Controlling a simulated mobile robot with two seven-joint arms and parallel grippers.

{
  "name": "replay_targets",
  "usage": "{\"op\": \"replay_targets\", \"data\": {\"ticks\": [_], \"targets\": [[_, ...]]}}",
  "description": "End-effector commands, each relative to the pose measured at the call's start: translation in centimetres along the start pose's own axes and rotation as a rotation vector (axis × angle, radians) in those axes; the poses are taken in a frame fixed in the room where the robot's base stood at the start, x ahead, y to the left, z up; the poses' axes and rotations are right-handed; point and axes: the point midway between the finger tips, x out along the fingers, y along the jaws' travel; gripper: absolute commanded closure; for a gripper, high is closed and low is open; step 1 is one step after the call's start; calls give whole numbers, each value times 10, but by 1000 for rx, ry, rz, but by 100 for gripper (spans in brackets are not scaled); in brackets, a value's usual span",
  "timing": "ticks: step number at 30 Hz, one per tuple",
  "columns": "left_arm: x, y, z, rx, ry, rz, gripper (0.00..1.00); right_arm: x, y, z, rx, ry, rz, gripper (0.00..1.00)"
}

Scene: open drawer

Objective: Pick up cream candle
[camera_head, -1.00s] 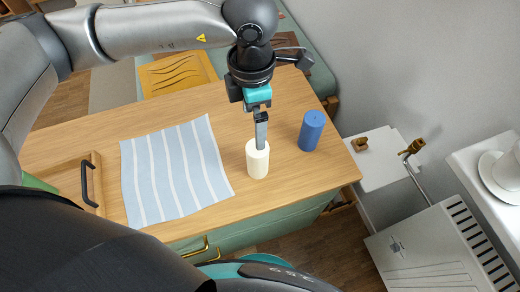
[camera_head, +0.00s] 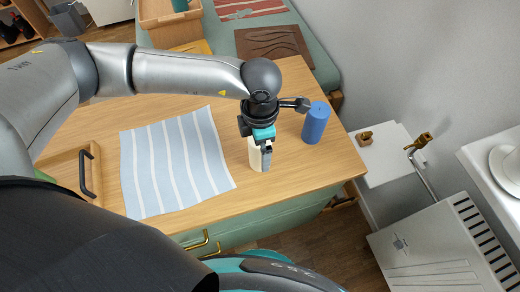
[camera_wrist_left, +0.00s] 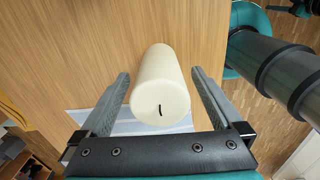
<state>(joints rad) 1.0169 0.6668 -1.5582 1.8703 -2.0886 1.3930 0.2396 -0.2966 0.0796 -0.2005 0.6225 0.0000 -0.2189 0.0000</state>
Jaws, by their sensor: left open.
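The cream candle (camera_head: 255,154) stands upright on the wooden counter, partly hidden behind my left gripper in the head view. In the left wrist view the candle (camera_wrist_left: 161,88) sits between the two fingers, its wick end facing the camera. My left gripper (camera_head: 266,160) is open around the candle, with a finger on each side. In the wrist view the gripper (camera_wrist_left: 160,92) shows small gaps between fingers and candle. My right gripper is not in view.
A blue candle (camera_head: 316,123) stands to the right of the cream one. A striped light blue cloth (camera_head: 175,163) lies to the left. A wooden tray with a black handle (camera_head: 90,172) is at the left. The counter's front edge is close to the candle.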

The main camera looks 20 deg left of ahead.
Motion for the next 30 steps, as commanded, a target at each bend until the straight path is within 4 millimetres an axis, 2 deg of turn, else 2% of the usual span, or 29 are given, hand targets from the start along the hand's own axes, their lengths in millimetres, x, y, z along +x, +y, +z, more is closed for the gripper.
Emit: {"op": "replay_targets", "data": {"ticks": [5,30], "targets": [[0,0,0,0,-1,1,0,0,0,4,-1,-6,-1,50],[-1,0,0,0,-2,0,94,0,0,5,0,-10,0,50]]}}
